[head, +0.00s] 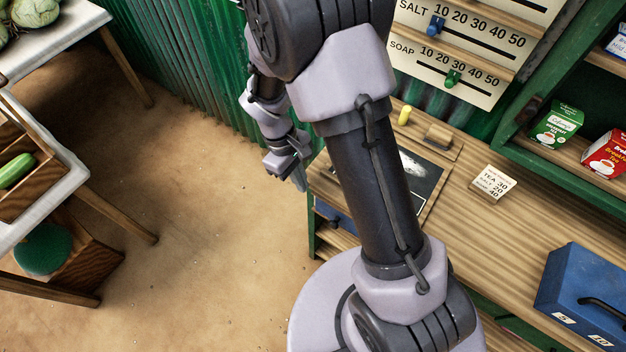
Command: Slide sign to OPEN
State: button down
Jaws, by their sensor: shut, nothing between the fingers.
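No sign reading OPEN can be made out in the head view; my arm covers much of the middle. My gripper (300,183) points down beside the left end of the wooden counter (480,235). It is shut and empty, apart from anything I can see. A price board (478,60) on the back wall has a SALT row with a blue slider (436,26) and a SOAP row with a green slider (452,78). Its upper part is cut off by the frame.
On the counter are a dark slate (421,182), partly hidden by my arm, a yellow chalk-like piece (404,115), a wooden block (438,135), a small price card (493,183) and a blue box (585,295). Shelves (510,135) stand right. Sandy floor (200,250) is open left.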

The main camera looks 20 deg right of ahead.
jog(key=shift+s, duration=0.1)
jog(key=b, duration=0.6)
send_over(324, 215)
jog(key=s+a, duration=0.2)
notch_tip(324, 215, down, 11)
jog(key=shift+s+d+r, duration=0.2)
jog(key=shift+d+r, duration=0.05)
jog(key=shift+d, duration=0.05)
jog(key=shift+s, duration=0.1)
